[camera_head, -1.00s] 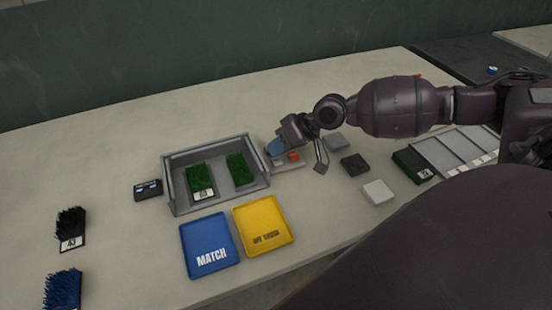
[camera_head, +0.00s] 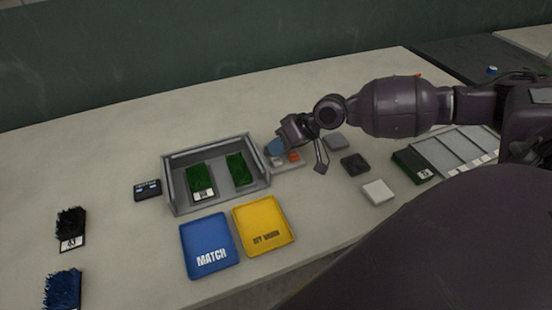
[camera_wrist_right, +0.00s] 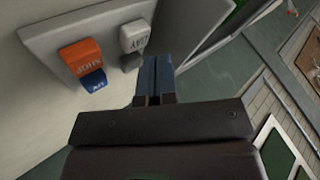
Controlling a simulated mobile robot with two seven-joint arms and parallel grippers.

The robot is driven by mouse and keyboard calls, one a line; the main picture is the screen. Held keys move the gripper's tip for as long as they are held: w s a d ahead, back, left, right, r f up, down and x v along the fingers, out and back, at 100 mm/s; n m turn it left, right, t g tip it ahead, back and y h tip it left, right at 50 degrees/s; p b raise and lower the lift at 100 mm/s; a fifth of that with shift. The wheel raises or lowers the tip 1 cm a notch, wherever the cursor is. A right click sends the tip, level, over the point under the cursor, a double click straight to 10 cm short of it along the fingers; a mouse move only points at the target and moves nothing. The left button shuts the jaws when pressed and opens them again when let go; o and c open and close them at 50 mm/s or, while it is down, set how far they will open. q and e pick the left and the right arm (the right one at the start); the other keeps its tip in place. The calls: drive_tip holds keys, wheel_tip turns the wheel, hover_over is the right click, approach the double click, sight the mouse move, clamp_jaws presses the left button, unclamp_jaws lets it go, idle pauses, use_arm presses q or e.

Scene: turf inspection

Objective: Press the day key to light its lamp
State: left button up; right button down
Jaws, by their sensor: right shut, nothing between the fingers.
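A pale key panel (camera_head: 287,165) stands on the table right of the grey open box. In the right wrist view it carries an orange key (camera_wrist_right: 83,58), a blue key (camera_wrist_right: 94,81) and a white key (camera_wrist_right: 134,37); the white key's upside-down label looks like "DAY". In the head view the orange key (camera_head: 294,156) and white key (camera_head: 277,161) show small. My right gripper (camera_head: 275,147) is shut and empty, with blue fingertips (camera_wrist_right: 155,65) close beside the white key; I cannot tell whether they touch. A small dark box (camera_head: 147,189) shows two pale lit marks. My left gripper is out of view.
The grey open box (camera_head: 177,207) holds green turf pieces. A blue "MATCH" tray (camera_head: 190,240) and a yellow tray (camera_head: 280,236) lie in front. Dark and blue tufted samples lie at left. Several small blocks and a compartment tray (camera_head: 455,150) lie right, under my arm.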

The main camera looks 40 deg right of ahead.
sight(278, 159)
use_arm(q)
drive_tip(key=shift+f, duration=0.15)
use_arm(e)
drive_tip(key=shift+f, duration=0.15)
drive_tip(key=shift+f, duration=0.3)
drive_tip(key=shift+f, duration=0.3)
idle(0.7)
drive_tip(key=shift+r, duration=0.15)
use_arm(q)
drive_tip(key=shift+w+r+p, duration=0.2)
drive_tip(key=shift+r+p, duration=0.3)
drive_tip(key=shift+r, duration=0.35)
use_arm(e)
drive_tip(key=shift+r, duration=0.65)
drive_tip(key=shift+r+p, duration=0.75)
drive_tip(key=shift+r, duration=0.4)
use_arm(q)
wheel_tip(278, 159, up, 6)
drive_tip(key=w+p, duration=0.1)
drive_tip(key=p, duration=0.1)
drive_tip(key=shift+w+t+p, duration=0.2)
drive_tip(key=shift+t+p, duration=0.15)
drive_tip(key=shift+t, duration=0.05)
use_arm(e)
wheel_tip(278, 159, up, 4)
drive_tip(key=shift+f, duration=0.15)
